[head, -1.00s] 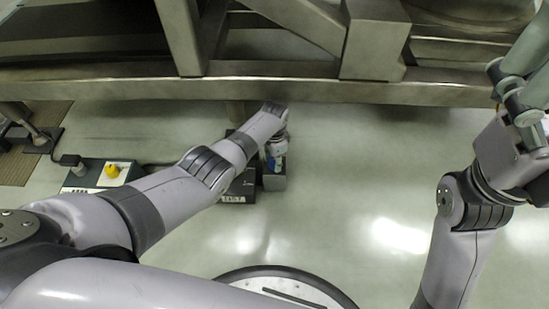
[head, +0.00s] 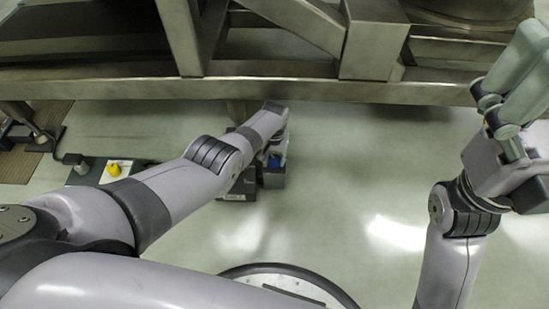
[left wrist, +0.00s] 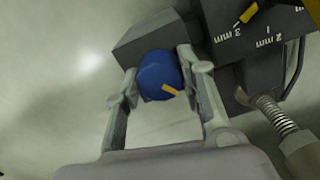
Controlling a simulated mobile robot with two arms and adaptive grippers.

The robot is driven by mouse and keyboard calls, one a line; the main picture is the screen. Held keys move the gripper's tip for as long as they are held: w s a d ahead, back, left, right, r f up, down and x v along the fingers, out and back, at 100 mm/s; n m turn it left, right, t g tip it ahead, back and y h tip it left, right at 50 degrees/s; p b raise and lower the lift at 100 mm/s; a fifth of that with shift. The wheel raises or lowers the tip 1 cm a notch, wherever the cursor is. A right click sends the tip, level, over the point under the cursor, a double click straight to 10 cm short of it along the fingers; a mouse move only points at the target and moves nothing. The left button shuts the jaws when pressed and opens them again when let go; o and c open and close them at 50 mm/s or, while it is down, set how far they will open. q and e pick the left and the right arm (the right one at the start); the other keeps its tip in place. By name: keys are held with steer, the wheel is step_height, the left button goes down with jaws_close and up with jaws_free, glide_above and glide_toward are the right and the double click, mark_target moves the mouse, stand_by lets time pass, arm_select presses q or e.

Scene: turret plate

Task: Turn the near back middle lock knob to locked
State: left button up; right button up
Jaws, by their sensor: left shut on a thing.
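A round blue knob (left wrist: 157,72) with a yellow pointer mark sits on a small dark grey block (left wrist: 150,42). My left gripper (left wrist: 160,66) has a finger on each side of the knob and is shut on it. The yellow mark points toward the lower right in the left wrist view. In the head view the knob (head: 275,161) shows as a blue patch on the block (head: 273,181), partly covered by my left gripper (head: 277,148). My right gripper (head: 515,95) is raised at the right, away from the knob; its fingertips' spacing is unclear.
A dark box with white "mm" markings (left wrist: 245,45) stands beside the block, with a spring-like part (left wrist: 275,113) near it. A yellow knob (head: 113,168) sits on a panel at the left. A heavy metal frame (head: 300,90) crosses the back. Pale floor (head: 360,150) is clear at the right.

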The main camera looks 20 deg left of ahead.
mark_target(274, 159)
arm_select(q)
steer(key=shift+n, duration=1.1)
steer(key=o, duration=1.1)
steer(key=shift+o, duration=0.2)
steer(key=shift+w+r, duration=0.1)
steer(key=shift+r, duration=0.65)
step_height(274, 159, up, 10)
steer(key=shift+r, duration=0.25)
